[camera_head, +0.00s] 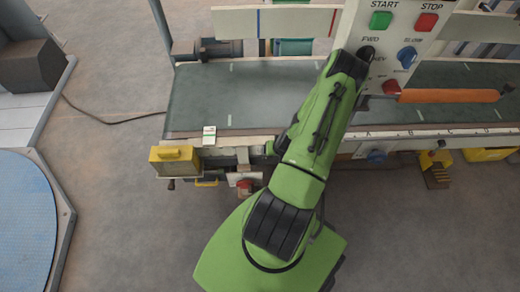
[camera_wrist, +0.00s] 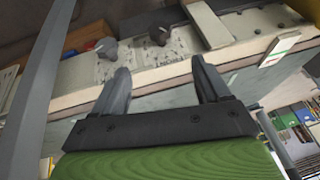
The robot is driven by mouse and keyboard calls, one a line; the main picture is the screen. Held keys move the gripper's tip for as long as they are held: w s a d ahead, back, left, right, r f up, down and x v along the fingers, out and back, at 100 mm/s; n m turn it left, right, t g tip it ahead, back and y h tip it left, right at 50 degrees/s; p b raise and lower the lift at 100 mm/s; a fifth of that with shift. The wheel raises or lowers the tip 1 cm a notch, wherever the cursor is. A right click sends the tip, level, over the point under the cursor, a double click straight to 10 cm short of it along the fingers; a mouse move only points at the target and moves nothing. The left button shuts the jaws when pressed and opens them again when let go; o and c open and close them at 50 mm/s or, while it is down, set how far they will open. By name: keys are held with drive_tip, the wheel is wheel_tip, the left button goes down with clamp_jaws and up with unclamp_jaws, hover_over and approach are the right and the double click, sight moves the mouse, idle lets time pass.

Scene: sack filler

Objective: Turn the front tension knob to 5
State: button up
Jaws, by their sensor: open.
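In the wrist view my gripper (camera_wrist: 160,64) is open, with its two dark fingers apart and nothing between them. Beyond the fingertips a pale panel with small dark markings carries a grey knob (camera_wrist: 107,47) at left and a second knob (camera_wrist: 160,34) to its right. Both stand apart from the fingers. Their labels and pointer settings are too small to read, so I cannot tell which is the front tension knob. In the head view my green arm reaches over the machine's front edge, and the gripper's fingers cannot be made out.
In the head view a control panel (camera_head: 431,45) with START and STOP buttons stands beside my arm. An orange bar (camera_head: 450,96) sticks out below it. A green belt (camera_head: 205,90), a small card (camera_head: 209,135) and a yellow box (camera_head: 175,160) lie left. Floor is open at lower right.

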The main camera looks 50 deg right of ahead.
drive_tip(key=b+x, duration=0.5)
drive_tip(key=x, duration=1)
drive_tip(key=shift+a, duration=0.1)
drive_tip(key=shift+c, duration=0.2)
drive_tip(key=c, duration=0.9)
